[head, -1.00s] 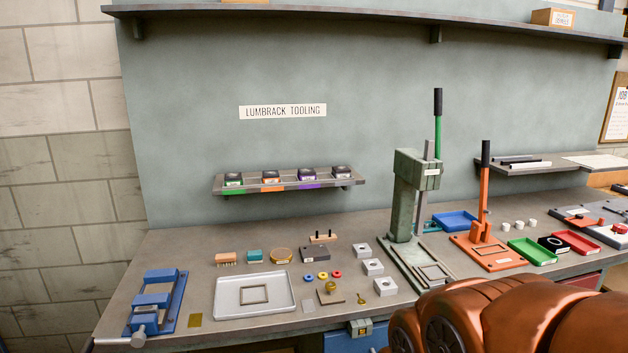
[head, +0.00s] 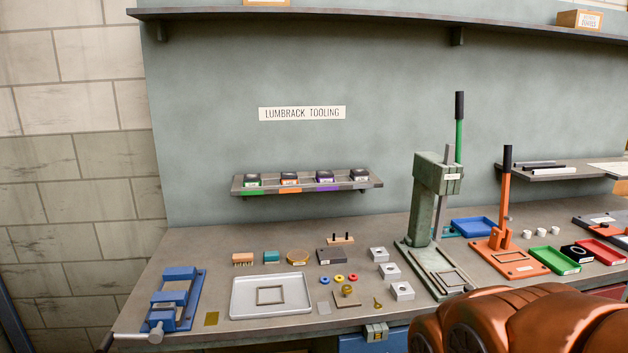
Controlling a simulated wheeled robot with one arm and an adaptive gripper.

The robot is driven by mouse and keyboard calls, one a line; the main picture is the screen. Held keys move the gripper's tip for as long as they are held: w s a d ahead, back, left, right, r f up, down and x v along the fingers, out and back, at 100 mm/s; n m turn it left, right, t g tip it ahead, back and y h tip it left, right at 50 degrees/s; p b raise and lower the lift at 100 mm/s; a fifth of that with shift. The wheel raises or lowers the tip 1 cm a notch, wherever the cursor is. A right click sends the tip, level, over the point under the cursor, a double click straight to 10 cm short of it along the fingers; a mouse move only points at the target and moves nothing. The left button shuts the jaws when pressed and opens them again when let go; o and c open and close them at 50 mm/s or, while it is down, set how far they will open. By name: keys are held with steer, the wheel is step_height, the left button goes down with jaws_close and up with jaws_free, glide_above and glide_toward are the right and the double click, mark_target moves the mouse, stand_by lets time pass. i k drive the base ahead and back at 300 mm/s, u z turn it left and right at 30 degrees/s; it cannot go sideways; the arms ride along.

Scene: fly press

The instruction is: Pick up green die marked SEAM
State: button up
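On the small wall rack (head: 368,182) under the "LUMBRACK TOOLING" sign sit several dark dies in a row. The leftmost die (head: 252,179) has a green band and sits above a green label strip; its marking is too small to read. Beside it to the right are an orange-banded die (head: 290,178) and purple-banded ones. My copper-coloured arm fills the lower right corner. My gripper is not in the picture.
The bench below holds a blue vise (head: 176,300), a white tray (head: 240,310), small blocks and rings, a green press (head: 424,200), an orange press (head: 503,230) and coloured trays. A long shelf (head: 350,24) runs above. The wall around the rack is clear.

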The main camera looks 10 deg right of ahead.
mark_target(253, 179)
steer(key=u, duration=0.4)
steer(key=k, duration=0.5)
steer(key=u, duration=1.45)
steer(key=i, duration=1.45)
steer(key=z, duration=0.55)
steer(key=i, duration=0.85)
steer(key=z, duration=0.7)
